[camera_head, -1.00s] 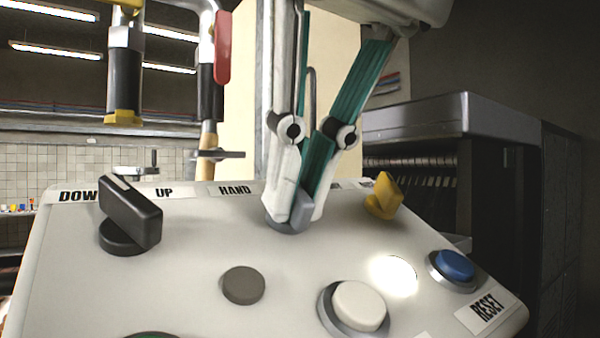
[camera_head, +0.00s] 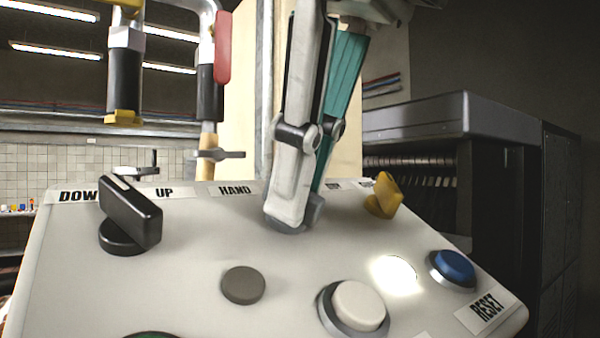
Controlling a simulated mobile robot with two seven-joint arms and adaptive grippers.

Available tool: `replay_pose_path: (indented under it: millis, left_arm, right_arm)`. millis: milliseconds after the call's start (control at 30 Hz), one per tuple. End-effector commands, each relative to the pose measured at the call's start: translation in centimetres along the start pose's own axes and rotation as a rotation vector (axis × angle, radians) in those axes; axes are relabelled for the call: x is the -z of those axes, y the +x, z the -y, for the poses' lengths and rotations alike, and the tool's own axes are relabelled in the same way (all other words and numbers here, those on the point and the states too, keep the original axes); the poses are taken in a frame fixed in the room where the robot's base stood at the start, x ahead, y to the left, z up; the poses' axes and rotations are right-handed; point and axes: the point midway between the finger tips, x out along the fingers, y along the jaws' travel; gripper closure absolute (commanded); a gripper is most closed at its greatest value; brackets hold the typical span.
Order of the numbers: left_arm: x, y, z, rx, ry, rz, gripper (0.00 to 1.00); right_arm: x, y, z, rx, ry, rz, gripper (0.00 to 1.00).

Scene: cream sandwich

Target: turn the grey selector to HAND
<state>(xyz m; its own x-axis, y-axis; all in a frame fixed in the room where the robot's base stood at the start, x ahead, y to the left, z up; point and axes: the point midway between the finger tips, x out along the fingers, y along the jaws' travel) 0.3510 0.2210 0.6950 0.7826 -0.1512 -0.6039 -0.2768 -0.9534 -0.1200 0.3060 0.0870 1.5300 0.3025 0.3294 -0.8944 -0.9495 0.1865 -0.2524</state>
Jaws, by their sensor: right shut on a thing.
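The grey selector (camera_head: 314,212) sits on the sloped control panel, right of the HAND label (camera_head: 235,189). My right gripper (camera_head: 297,215) comes down from above and is shut on it. Its white and teal fingers cover most of the knob, so where the selector points is hard to tell. Another label (camera_head: 334,185) lies to the right behind the fingers, partly hidden. My left gripper does not show.
The panel (camera_head: 200,240) also carries a black selector (camera_head: 130,212) by the DOWN and UP labels, a yellow selector (camera_head: 384,195), a grey button (camera_head: 243,285), a white button (camera_head: 358,303), a lit lamp (camera_head: 396,274) and a blue button (camera_head: 454,266).

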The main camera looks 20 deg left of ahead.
Motion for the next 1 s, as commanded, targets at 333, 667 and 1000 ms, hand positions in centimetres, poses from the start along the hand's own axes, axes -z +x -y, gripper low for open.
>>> replay_pose_path:
  millis: [333,667,1000]
  left_arm:
    - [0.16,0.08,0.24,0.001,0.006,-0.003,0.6]
    - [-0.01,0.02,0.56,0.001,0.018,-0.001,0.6]
    - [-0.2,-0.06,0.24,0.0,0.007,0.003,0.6]
  right_arm:
    - [-0.04,-0.06,0.04,0.003,-0.012,0.002,1.0]
    - [-0.02,-0.05,0.02,0.002,-0.011,0.001,0.76]
    - [0.0,-0.04,0.0,0.001,-0.01,0.0,0.76]
